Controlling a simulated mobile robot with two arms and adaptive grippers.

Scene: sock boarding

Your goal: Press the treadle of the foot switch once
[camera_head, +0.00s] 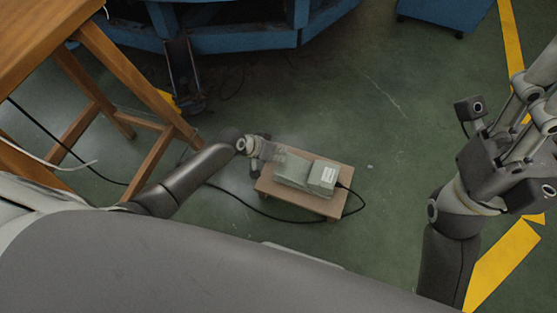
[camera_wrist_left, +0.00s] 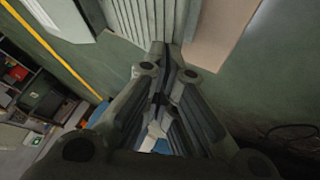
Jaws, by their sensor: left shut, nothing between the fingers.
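The foot switch (camera_head: 306,173) is a grey-green box with a lighter block and a white label at its right end. It sits on a low wooden stand (camera_head: 325,207) on the floor. In the left wrist view its pale ribbed treadle (camera_wrist_left: 138,14) shows at the top. My left gripper (camera_head: 274,151) is at the left end of the switch. In the left wrist view the left gripper (camera_wrist_left: 167,58) is shut and empty, its tips close to the ribbed surface; I cannot tell whether they touch. My right gripper (camera_head: 528,95) is raised at the right, far from the switch.
A black cable (camera_head: 262,213) runs from the switch across the floor. A wooden table (camera_head: 122,67) with legs and braces stands at the left, close to my left arm. Blue machinery (camera_head: 245,38) is at the back. The green floor right of the stand is clear, up to yellow lines (camera_head: 504,262).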

